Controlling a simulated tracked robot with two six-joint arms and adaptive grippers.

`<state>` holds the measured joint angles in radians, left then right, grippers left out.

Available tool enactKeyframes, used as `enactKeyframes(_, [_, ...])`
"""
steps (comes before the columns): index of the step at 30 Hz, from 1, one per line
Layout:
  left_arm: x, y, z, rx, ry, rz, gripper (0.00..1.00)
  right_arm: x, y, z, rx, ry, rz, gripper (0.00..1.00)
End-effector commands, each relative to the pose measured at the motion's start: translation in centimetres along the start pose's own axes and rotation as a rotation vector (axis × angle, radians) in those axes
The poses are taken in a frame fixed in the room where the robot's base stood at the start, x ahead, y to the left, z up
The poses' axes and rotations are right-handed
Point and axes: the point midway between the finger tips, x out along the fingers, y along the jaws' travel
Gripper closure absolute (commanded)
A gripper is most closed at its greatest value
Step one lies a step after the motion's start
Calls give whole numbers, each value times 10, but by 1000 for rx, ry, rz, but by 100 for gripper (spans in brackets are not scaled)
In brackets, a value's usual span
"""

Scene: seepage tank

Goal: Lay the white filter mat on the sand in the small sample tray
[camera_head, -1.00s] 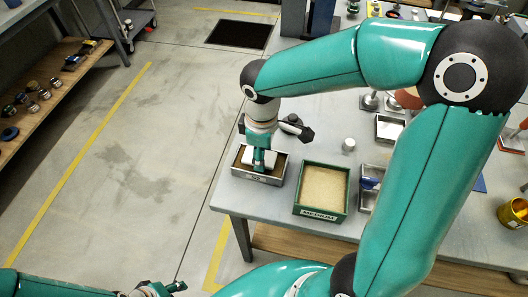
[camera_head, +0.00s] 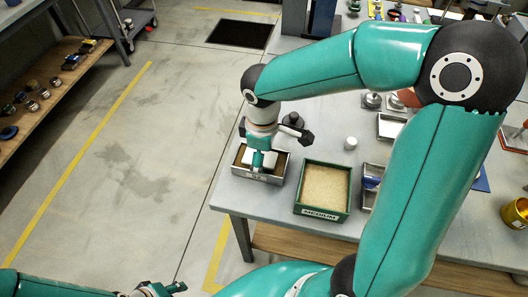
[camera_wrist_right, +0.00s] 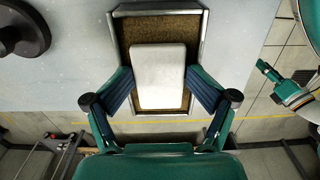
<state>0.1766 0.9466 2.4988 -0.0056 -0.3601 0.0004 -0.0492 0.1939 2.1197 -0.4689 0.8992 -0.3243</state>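The white filter mat (camera_wrist_right: 159,78) is a pale rectangular slab over the brown sand (camera_wrist_right: 165,29) of the small sample tray (camera_wrist_right: 204,40). In the head view the same tray (camera_head: 262,178) stands at the table's near left corner. My right gripper (camera_wrist_right: 160,84) reaches down over it, fingers on both long sides of the mat. The fingertips seem to touch its edges. Whether the mat's underside rests on the sand is hidden. My left gripper (camera_head: 160,289) is low at the bottom edge, away from the table and partly cut off.
A green tray of pale sand (camera_head: 324,188), labelled MEDIUM, stands just right of the small tray. A small white cylinder (camera_head: 351,143) and metal trays (camera_head: 389,127) are farther right. A dark round object (camera_wrist_right: 20,28) lies left of the tray in the wrist view.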

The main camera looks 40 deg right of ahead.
Motion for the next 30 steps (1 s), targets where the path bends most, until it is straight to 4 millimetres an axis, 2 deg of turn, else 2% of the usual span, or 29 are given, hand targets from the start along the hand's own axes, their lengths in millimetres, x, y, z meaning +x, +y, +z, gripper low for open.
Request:
enactKeyframes(7, [-2, 1, 0, 0, 0, 0, 60, -3, 1, 0, 1, 1, 2, 24])
enactKeyframes(12, [-15, 6, 0, 0, 0, 0, 60, -20, 1, 0, 1, 3, 3, 24])
enactKeyframes(13, [-12, 4, 0, 0, 0, 0, 60, -21, 2, -1, 2, 6, 6, 24])
enactKeyframes(24, [-16, 6, 0, 0, 0, 0, 60, -97, 2, -1, 3, 8, 6, 24])
enactKeyframes(30, [-17, 6, 0, 0, 0, 0, 60, -126, 2, 0, 2, 6, 6, 24])
